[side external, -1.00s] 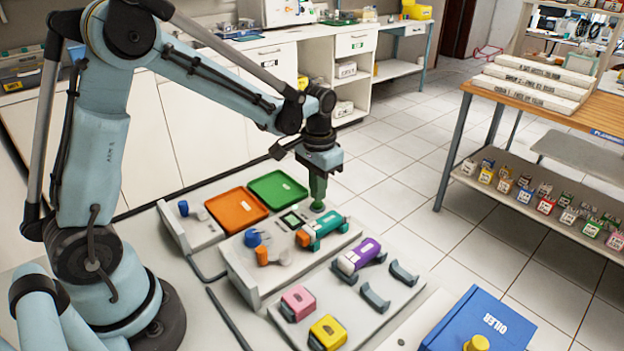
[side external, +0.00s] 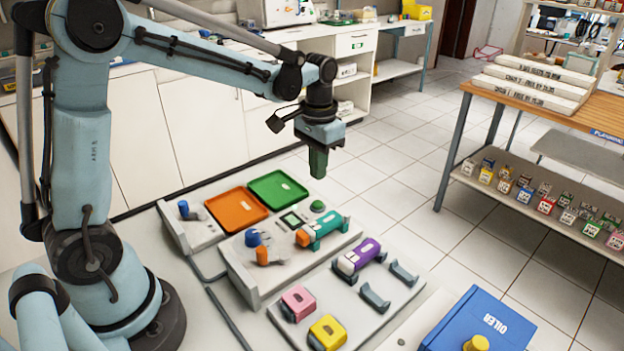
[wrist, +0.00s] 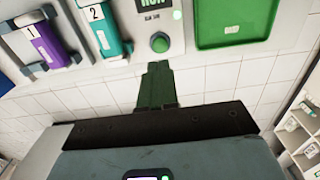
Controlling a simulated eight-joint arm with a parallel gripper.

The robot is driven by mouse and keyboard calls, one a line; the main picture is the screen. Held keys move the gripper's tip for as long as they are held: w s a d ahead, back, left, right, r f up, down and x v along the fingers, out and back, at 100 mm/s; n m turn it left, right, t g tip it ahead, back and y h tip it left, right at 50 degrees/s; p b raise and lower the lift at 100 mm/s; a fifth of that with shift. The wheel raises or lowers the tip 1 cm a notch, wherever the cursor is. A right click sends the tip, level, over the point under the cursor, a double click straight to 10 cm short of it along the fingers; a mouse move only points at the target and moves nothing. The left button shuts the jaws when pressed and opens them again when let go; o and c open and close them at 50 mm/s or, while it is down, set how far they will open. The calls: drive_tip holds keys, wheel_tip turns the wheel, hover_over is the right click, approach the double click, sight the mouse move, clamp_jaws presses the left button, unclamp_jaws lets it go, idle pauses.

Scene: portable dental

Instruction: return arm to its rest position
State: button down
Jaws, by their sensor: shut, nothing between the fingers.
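My gripper (side external: 318,164) has dark green fingers pressed together and empty. It hangs pointing down above the bench station, clear of everything below it. In the wrist view the shut fingers (wrist: 158,68) point toward a round green button (wrist: 159,42), with a gap between. The same green button (side external: 317,206) shows in the side view below the fingers, at the back of the grey console (side external: 235,268).
A teal-and-orange cartridge (side external: 322,231) lies on the console. Purple (side external: 358,256), pink (side external: 298,302) and yellow (side external: 327,331) cartridges sit in a front rack. Orange (side external: 236,211) and green (side external: 278,188) trays lie behind. A blue OILER box (side external: 478,312) stands at front right.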

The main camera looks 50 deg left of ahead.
drive_tip(key=shift+r, duration=0.1)
drive_tip(key=s+d+r+t, duration=0.1)
drive_tip(key=s+r+t, duration=0.1)
drive_tip(key=s, duration=0.4)
drive_tip(key=s+d+r+t, duration=0.1)
drive_tip(key=s+d+t, duration=0.1)
drive_tip(key=s+t, duration=0.3)
drive_tip(key=shift+s+d+r, duration=0.25)
drive_tip(key=shift+s+r, duration=0.1)
drive_tip(key=shift+s, duration=0.2)
